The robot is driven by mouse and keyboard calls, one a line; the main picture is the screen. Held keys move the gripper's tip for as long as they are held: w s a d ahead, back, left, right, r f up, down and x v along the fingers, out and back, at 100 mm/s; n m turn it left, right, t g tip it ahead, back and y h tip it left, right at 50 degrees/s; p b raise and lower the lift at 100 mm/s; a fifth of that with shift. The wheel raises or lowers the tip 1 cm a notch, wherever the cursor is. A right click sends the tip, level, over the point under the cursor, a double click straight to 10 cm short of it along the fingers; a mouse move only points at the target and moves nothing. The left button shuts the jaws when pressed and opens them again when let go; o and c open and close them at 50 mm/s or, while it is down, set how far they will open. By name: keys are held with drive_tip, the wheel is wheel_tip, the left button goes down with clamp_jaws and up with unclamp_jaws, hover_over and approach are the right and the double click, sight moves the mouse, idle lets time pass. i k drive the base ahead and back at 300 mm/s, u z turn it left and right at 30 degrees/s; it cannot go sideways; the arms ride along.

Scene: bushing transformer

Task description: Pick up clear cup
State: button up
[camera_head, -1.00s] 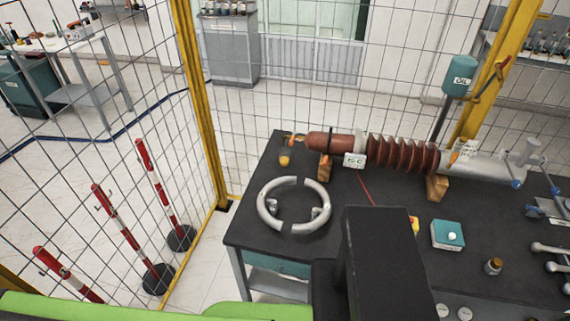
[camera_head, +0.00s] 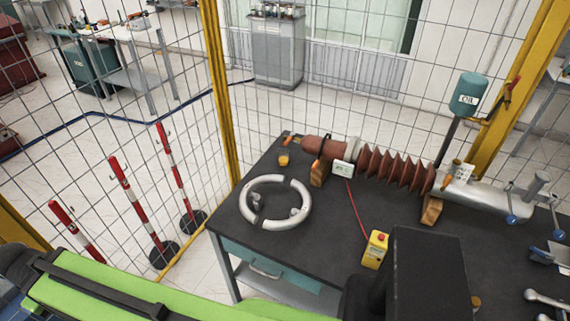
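A small cup-like thing (camera_head: 283,159) with an orange-yellow look stands near the far left corner of the black table (camera_head: 226,214). It seems to be the clear cup with coloured contents, but it is too small to be sure. It is upright, behind the pale ring and left of the brown bushing's end.
A split pale ring (camera_head: 244,212) lies before the cup. A ribbed brown bushing (camera_head: 385,168) rests on wooden blocks. A yellow control box (camera_head: 375,250) has a red cable. A wire fence (camera_head: 225,110) stands behind the table, red-white posts (camera_head: 128,200) at left.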

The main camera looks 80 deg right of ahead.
sight(283, 152)
drive_tip(key=z, duration=0.15)
drive_tip(key=i, duration=0.95)
drive_tip(key=u, duration=0.05)
